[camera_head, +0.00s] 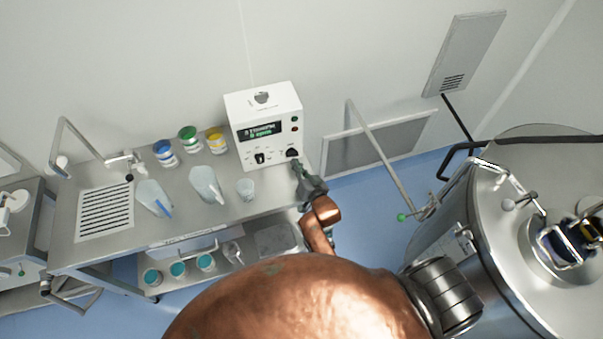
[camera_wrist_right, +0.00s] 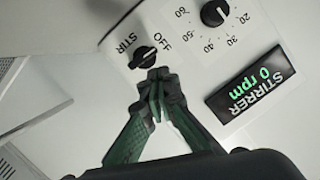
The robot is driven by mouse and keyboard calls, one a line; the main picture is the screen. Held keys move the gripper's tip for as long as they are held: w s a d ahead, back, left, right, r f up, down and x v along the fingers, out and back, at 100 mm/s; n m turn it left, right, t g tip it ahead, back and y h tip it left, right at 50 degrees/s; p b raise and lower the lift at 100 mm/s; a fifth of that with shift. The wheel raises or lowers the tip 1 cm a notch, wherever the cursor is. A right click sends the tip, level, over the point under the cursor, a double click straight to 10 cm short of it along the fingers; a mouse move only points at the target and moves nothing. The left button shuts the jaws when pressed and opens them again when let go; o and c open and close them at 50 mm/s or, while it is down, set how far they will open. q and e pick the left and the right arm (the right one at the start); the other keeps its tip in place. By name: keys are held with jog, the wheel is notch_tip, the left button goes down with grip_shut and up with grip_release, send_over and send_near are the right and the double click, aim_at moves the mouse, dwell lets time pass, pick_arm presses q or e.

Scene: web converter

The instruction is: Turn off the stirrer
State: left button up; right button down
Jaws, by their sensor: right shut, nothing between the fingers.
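The stirrer is a white control box (camera_head: 262,100) on the steel bench, also seen close in the right wrist view. Its black display (camera_wrist_right: 254,88) reads "STIRRER 0 rpm". A black switch knob (camera_wrist_right: 143,58) sits between the labels STIR and OFF; its pale mark appears to point towards OFF. A second black dial (camera_wrist_right: 214,13) has a number scale. My right gripper (camera_wrist_right: 158,78) is shut and empty, fingertips right at the switch knob; I cannot tell whether they touch. In the head view my right gripper (camera_head: 298,168) is at the box's lower right. My left gripper is not in view.
Left of the box stand jars with blue (camera_head: 164,152), green (camera_head: 188,140) and yellow (camera_head: 216,140) lids, plus clear beakers (camera_head: 206,184). A sink tap (camera_head: 125,160) is further left. A large steel vessel (camera_head: 500,240) stands at right. Blue floor lies between bench and vessel.

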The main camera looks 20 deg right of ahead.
jog(key=v, duration=0.6)
jog(key=shift+s+a, duration=0.2)
jog(key=shift+s, duration=0.15)
jog(key=shift+r, duration=0.1)
